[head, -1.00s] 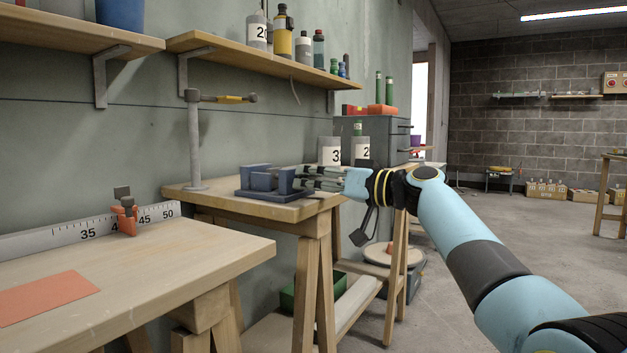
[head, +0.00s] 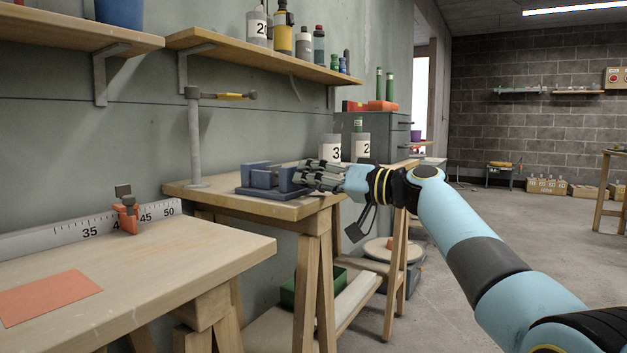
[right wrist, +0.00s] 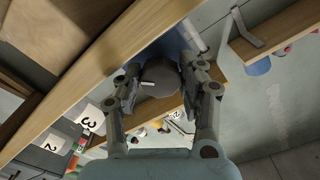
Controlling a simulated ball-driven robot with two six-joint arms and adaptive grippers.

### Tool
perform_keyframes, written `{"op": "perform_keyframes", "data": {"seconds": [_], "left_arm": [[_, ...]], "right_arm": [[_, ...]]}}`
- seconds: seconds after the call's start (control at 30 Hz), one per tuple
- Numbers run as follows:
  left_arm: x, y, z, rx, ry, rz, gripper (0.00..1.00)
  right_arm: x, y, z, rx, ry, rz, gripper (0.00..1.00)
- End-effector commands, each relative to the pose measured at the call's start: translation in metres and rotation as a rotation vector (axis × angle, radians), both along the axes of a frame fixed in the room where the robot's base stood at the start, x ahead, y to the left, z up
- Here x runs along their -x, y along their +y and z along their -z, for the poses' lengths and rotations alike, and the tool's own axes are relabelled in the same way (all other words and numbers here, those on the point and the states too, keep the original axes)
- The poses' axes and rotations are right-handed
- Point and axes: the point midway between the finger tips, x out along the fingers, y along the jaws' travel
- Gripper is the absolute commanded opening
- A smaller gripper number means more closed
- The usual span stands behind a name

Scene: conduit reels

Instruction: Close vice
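The blue-grey vice (head: 256,184) stands on the small wooden bench at the middle of the head view. Upright jaw blocks show on its flat base. My right gripper (head: 299,177) is at the vice's right end and hides part of it. In the right wrist view, the fingers (right wrist: 160,85) lie on both sides of a round dark grey part (right wrist: 160,75) at the vice's end. They are very close to it, but I cannot tell whether they press on it. My left gripper is not in view.
The small bench (head: 300,208) also carries a metal stand (head: 195,140) behind the vice on the left. Numbered bottles (head: 331,148) and a grey cabinet (head: 385,135) are behind my right gripper. A nearer table (head: 150,265) is at lower left. The floor at right is open.

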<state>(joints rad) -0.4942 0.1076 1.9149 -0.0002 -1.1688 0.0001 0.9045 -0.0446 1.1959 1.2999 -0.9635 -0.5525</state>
Motion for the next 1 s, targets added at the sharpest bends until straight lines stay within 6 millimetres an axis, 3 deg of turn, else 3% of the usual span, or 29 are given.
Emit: {"op": "perform_keyframes", "data": {"seconds": [0.03, 0.17, 0.53, 1.0], "left_arm": [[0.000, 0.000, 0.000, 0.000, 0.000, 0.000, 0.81], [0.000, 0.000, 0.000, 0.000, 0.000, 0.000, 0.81], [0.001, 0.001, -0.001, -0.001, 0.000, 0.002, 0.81], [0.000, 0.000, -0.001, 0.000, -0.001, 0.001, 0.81]], "right_arm": [[0.000, 0.000, 0.001, 0.001, 0.001, 0.000, 0.47], [0.000, 0.000, 0.001, 0.001, 0.001, 0.000, 0.63], [0.004, -0.007, 0.001, 0.003, -0.002, 0.002, 0.63], [0.059, -0.083, 0.002, 0.004, 0.001, 0.002, 0.63]]}}
